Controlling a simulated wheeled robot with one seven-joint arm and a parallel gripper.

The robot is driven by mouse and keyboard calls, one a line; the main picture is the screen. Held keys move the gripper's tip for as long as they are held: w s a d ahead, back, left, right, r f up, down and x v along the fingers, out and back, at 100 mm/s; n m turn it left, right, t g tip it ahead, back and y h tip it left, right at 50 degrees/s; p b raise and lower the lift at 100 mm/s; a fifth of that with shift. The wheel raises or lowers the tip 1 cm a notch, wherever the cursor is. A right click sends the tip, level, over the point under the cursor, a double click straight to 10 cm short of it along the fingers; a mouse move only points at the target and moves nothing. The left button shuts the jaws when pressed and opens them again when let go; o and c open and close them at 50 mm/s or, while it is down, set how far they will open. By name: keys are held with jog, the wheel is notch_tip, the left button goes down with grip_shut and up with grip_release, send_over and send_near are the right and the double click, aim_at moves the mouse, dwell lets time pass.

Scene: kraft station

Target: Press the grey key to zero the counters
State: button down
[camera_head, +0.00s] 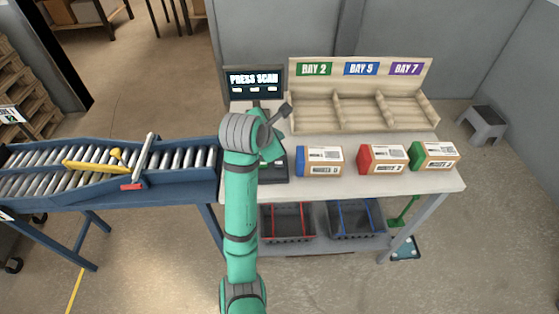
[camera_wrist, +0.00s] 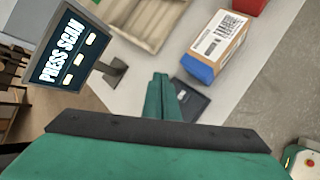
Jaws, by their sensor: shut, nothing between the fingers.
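A dark key pad (camera_head: 275,172) lies on the white bench top, partly hidden behind my arm in the head view. It also shows in the wrist view (camera_wrist: 192,101), partly covered by my fingers. I cannot make out the grey key for certain. My gripper (camera_wrist: 161,77) is shut and empty, with its fingertips over or beside the pad's left part in the wrist view. Contact cannot be told. A screen (camera_head: 254,82) behind the pad reads "PRESS SCAN" above small light panels; it also shows in the wrist view (camera_wrist: 68,46).
Blue-ended (camera_head: 319,161), red-ended (camera_head: 382,159) and green-ended (camera_head: 434,156) cartons stand right of the pad. A wooden divided rack (camera_head: 362,118) stands behind them. A roller conveyor (camera_head: 190,160) with a yellow piece (camera_head: 97,165) adjoins at left. Red-trimmed (camera_head: 287,239) and blue-trimmed (camera_head: 355,235) baskets sit below.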

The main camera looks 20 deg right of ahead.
aim_at(278, 165)
jog(key=shift+f, duration=4.4)
jog(key=shift+f, duration=0.15)
jog(key=shift+a+f, duration=0.1)
jog(key=shift+f, duration=0.2)
jog(key=shift+w+f, duration=0.1)
